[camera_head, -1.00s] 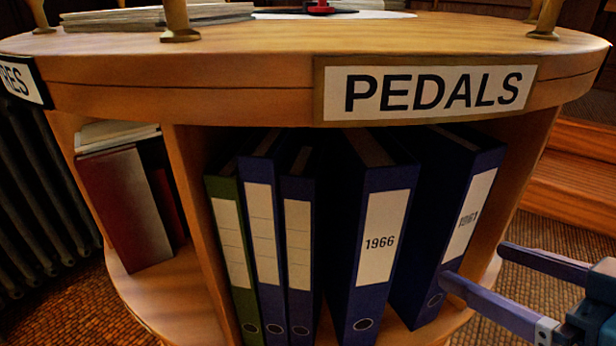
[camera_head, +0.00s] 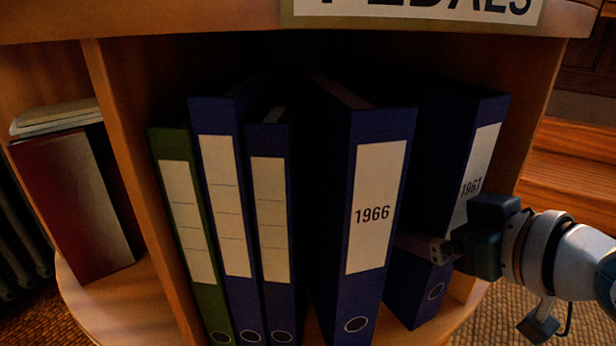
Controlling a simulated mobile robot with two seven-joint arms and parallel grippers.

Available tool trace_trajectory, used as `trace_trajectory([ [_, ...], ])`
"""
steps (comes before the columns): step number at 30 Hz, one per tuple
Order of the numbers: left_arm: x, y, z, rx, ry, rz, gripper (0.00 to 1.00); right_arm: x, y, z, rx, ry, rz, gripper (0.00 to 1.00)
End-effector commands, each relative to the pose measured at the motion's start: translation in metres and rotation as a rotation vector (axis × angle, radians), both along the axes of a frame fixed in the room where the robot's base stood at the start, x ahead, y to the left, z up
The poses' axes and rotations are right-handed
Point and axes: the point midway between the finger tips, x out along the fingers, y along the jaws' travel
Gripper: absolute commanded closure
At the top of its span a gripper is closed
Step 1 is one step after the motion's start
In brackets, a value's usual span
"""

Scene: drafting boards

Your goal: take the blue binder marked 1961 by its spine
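The blue binder marked 1961 (camera_head: 484,150) stands at the right of the shelf bay, its white spine label partly covered by my gripper. My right gripper (camera_head: 438,248) is at the lower half of its spine, coming in from the right. One finger shows along the binder's left side, in the gap beside the 1966 binder. The other finger is hidden behind the gripper's body and the binder, so I cannot tell whether the grip is closed. My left gripper is not in view.
The blue binder marked 1966 (camera_head: 378,210) stands close on the left. Further left are two blue binders (camera_head: 222,190) (camera_head: 268,200) and a green one (camera_head: 180,215). A wooden divider (camera_head: 135,180) and a red book (camera_head: 70,205) lie beyond. The PEDALS sign (camera_head: 410,8) is above.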

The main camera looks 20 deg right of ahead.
Motion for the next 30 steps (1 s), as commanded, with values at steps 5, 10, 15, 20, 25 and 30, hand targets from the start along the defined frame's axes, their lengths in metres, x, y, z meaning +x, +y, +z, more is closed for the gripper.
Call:
trace_trajectory([
  [5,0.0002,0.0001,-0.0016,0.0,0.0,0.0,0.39,0.0043,0.001,-0.0015,0.0,0.001,0.0,0.03],
  [10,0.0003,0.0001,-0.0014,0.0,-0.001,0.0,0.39,0.0039,0.0009,-0.0013,0.0,0.001,0.0,0.09],
  [15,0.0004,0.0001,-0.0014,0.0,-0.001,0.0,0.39,0.0038,0.0009,-0.0014,0.0,0.001,0.0,0.28],
  [20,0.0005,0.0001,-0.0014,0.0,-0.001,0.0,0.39,0.0037,0.0009,-0.0013,0.0,0.001,0.0,0.46],
  [25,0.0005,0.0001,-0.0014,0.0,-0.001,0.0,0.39,0.0036,0.0009,-0.0014,0.0,0.001,0.0,0.66],
  [30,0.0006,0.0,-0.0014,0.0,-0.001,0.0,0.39,0.0037,0.0008,-0.0014,0.0,0.001,0.0,0.85],
])
